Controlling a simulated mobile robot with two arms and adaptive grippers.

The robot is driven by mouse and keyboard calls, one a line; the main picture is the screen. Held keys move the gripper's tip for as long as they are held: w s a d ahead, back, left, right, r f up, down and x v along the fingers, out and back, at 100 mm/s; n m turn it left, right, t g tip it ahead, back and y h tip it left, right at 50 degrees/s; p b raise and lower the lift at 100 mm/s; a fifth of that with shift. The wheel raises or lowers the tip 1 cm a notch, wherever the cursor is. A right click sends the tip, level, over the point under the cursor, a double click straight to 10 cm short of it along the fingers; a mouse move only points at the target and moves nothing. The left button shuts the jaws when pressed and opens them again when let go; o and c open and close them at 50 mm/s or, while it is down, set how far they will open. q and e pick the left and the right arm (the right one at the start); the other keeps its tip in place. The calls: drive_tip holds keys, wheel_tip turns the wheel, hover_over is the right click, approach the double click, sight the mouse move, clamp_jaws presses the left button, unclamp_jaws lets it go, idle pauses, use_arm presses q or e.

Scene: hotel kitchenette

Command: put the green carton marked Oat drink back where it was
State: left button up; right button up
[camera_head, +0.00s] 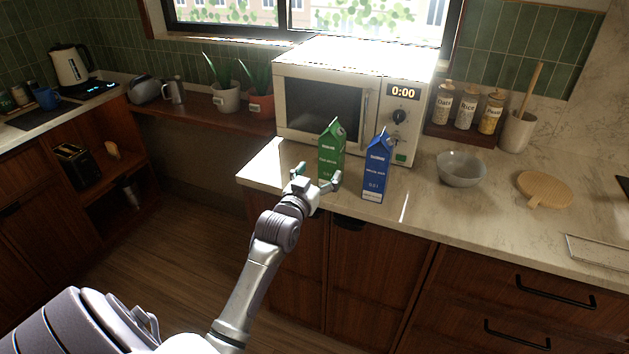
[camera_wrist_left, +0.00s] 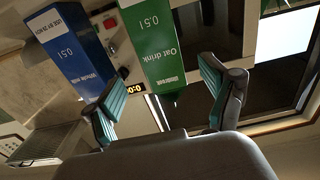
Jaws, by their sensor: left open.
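The green Oat drink carton (camera_head: 331,148) stands upright on the counter in front of the microwave. Its label also shows, upside down, in the left wrist view (camera_wrist_left: 166,42). My left gripper (camera_head: 318,174) is open at the carton's lower near side, its fingers spread to either side of it. In the left wrist view the carton shows in the gap between the two fingers (camera_wrist_left: 160,96). I cannot tell whether either finger touches it. A blue milk carton (camera_head: 377,168) stands upright just right of the green one and also shows in the left wrist view (camera_wrist_left: 68,50). My right gripper is not in view.
The white microwave (camera_head: 378,108) stands close behind the cartons. Jars (camera_head: 466,108) stand on a shelf behind. The counter's front edge (camera_head: 420,232) runs just before the cartons; bare counter lies left.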

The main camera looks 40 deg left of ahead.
use_arm(q)
drive_tip(key=shift+v, duration=1.35)
drive_tip(key=s+d+f+m+g+h, duration=0.1)
drive_tip(key=s+d+f+g, duration=0.25)
drive_tip(key=f, duration=0.95)
drive_tip(key=s+d+f+g+h, duration=0.1)
drive_tip(key=s+d+f+g, duration=0.2)
drive_tip(key=f, duration=0.9)
drive_tip(key=s+d+f+m+g+h, duration=0.1)
drive_tip(key=s+d+f, duration=0.25)
drive_tip(key=f, duration=0.95)
drive_tip(key=s+d+f+m+g+h, duration=0.1)
drive_tip(key=s+d+f+g, duration=0.15)
drive_tip(key=s+f, duration=0.65)
drive_tip(key=s+d+f+m+g, duration=0.1)
drive_tip(key=s+d+f+g, duration=0.15)
drive_tip(key=s+f, duration=0.65)
drive_tip(key=s+f+g, duration=0.2)
drive_tip(key=s, duration=0.9)
drive_tip(key=s+d+f+m+g, duration=0.1)
drive_tip(key=s+f+g, duration=0.1)
drive_tip(key=s, duration=0.8)
drive_tip(key=shift+s+d, duration=0.2)
drive_tip(key=shift+s, duration=0.2)
drive_tip(key=shift+w, duration=0.1)
